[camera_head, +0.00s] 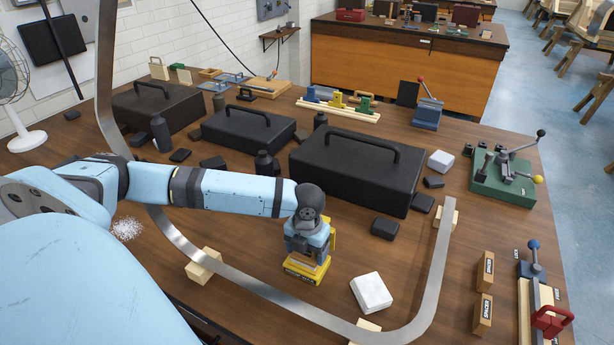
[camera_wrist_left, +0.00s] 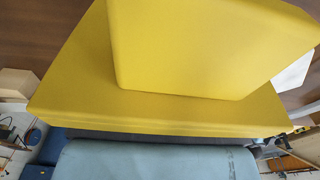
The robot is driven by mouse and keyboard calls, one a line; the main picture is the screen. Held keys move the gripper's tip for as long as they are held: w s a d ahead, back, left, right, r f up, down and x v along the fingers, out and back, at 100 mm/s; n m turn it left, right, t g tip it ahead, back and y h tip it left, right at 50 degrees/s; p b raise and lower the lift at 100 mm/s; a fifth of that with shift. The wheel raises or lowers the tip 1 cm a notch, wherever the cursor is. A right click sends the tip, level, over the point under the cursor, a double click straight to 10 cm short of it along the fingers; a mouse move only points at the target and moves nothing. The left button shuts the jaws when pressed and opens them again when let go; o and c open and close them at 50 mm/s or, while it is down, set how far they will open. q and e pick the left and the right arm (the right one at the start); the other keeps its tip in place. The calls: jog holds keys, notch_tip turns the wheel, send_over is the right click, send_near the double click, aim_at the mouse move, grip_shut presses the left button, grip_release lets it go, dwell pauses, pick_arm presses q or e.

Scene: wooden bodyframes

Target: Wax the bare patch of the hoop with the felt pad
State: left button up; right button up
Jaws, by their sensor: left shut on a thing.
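The hoop (camera_head: 438,262) is a long grey metal strip that curves from the upper left down over the table and up at the right. Wooden blocks (camera_head: 203,266) are under or beside it. I cannot make out a bare patch on it. My left gripper (camera_head: 307,252) points down and is shut on a yellow pad (camera_head: 308,270), whose lettering is too small to read. The yellow pad (camera_wrist_left: 90,85) fills much of the left wrist view. It is inside the hoop's curve, apart from the strip; I cannot tell whether it touches the table. My right gripper is out of view.
A white block (camera_head: 371,291) lies right of the pad, inside the curve. Black cases (camera_head: 345,172) with handles stand behind my left arm. White powder (camera_head: 126,228) lies on the table at the left. A green-based clamp (camera_head: 503,180) and spacer blocks (camera_head: 484,271) are at the right.

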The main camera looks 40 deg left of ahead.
pick_arm(q)
jog(key=shift+f+p, duration=0.1)
jog(key=shift+p, duration=0.4)
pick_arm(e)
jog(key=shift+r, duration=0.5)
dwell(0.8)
pick_arm(q)
jog(key=shift+s, duration=0.1)
jog(key=shift+r+p, duration=0.8)
jog(key=shift+p, duration=0.1)
jog(key=shift+r+p, duration=0.7)
jog(key=shift+p, duration=0.05)
notch_tip(320, 180, up, 4)
jog(key=p, duration=0.4)
jog(key=shift+r+p, duration=0.1)
jog(key=shift+p, duration=0.25)
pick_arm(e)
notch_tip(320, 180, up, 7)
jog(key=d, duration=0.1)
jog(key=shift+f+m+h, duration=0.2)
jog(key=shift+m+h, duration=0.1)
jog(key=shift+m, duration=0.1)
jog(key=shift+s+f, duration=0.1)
